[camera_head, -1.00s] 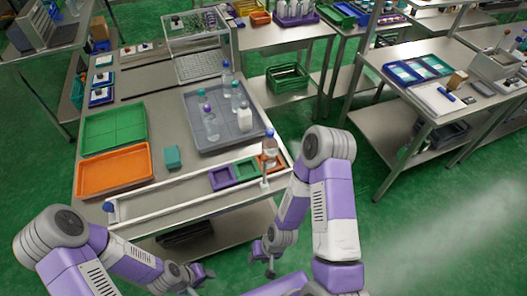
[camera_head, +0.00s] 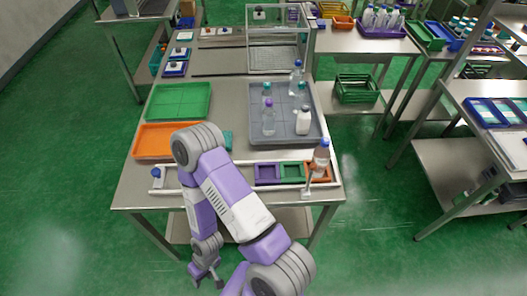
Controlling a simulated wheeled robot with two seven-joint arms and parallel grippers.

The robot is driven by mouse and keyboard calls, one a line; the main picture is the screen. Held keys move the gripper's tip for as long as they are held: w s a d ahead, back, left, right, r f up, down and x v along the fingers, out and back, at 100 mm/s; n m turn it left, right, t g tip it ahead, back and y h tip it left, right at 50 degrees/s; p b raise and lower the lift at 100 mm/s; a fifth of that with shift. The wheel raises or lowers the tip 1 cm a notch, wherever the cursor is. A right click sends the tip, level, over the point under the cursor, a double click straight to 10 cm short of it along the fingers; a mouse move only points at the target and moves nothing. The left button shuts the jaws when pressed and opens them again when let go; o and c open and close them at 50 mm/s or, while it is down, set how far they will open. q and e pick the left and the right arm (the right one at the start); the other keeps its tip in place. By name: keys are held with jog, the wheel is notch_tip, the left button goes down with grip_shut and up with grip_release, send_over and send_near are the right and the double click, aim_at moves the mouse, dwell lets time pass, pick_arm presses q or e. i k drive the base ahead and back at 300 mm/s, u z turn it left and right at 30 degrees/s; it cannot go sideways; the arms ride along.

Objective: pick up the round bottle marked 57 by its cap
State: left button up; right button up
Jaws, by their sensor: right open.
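Several bottles stand in and behind the grey tray (camera_head: 289,138): a clear one with a purple cap (camera_head: 268,120), clear ones with teal caps, one with a blue cap (camera_head: 296,75), and a white bottle (camera_head: 303,122). A blue-capped bottle with a brownish body (camera_head: 321,158) stands at the orange holder on the table's front right. No number is legible, so I cannot tell which is marked 57. My right gripper (camera_head: 207,284) is open and empty, low in front of the table and pointing down, well away from the bottles. My left gripper is out of view.
A white-railed strip (camera_head: 222,180) with purple (camera_head: 267,174) and green (camera_head: 291,172) bins runs along the table's front. A green tray (camera_head: 178,101) and an orange tray (camera_head: 152,140) lie at left. A clear box (camera_head: 277,40) stands behind.

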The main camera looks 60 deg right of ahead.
aim_at(321, 156)
jog(key=u, duration=1.25)
jog(key=k, duration=1.15)
jog(key=z, duration=2)
